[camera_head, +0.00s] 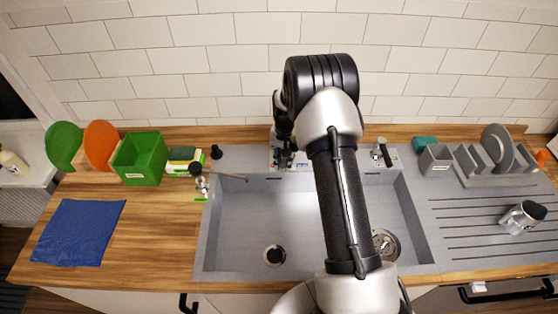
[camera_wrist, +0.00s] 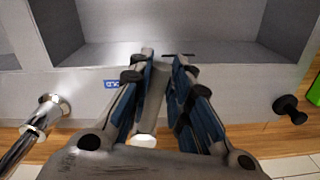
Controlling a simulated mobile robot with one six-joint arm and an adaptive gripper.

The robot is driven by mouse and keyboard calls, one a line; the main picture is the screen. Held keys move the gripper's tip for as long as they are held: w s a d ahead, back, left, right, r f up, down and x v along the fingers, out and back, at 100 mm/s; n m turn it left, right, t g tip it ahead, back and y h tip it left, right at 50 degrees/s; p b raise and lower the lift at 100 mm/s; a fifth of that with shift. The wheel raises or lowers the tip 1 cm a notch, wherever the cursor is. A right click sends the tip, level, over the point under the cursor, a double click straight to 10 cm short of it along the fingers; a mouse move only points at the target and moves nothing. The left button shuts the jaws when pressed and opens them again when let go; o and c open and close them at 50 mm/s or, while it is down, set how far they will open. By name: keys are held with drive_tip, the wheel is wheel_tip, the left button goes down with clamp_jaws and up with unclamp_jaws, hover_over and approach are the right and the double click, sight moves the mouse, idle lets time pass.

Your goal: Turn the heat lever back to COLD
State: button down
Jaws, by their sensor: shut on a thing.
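My gripper (camera_head: 285,158) is at the back ledge of the sink, left of the middle, partly hidden behind my own arm in the head view. In the wrist view its two blue-padded fingers (camera_wrist: 162,62) reach down to the grey ledge and lean towards each other. A pale, narrow part, seemingly the heat lever (camera_wrist: 147,118), shows between the fingers, with a bright rounded end lower down. The fingers hide most of it, so its turn angle cannot be told. A small blue label (camera_wrist: 110,84) is on the ledge beside the left finger, its text partly covered.
A chrome fitting (camera_head: 380,152) stands on the ledge to the right, and a black knob (camera_head: 215,152) to the left. The tap (camera_head: 200,182) is at the basin's left edge. A green bin (camera_head: 140,158) and sponges (camera_head: 185,158) stand further left. The basin (camera_head: 300,225) is open below.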

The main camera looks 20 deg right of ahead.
drive_tip(key=shift+s+d+n, duration=0.15)
drive_tip(key=shift+d+n, duration=0.1)
drive_tip(key=shift+n, duration=0.15)
drive_tip(key=c, duration=1.5)
unclamp_jaws()
drive_tip(key=shift+a, duration=0.1)
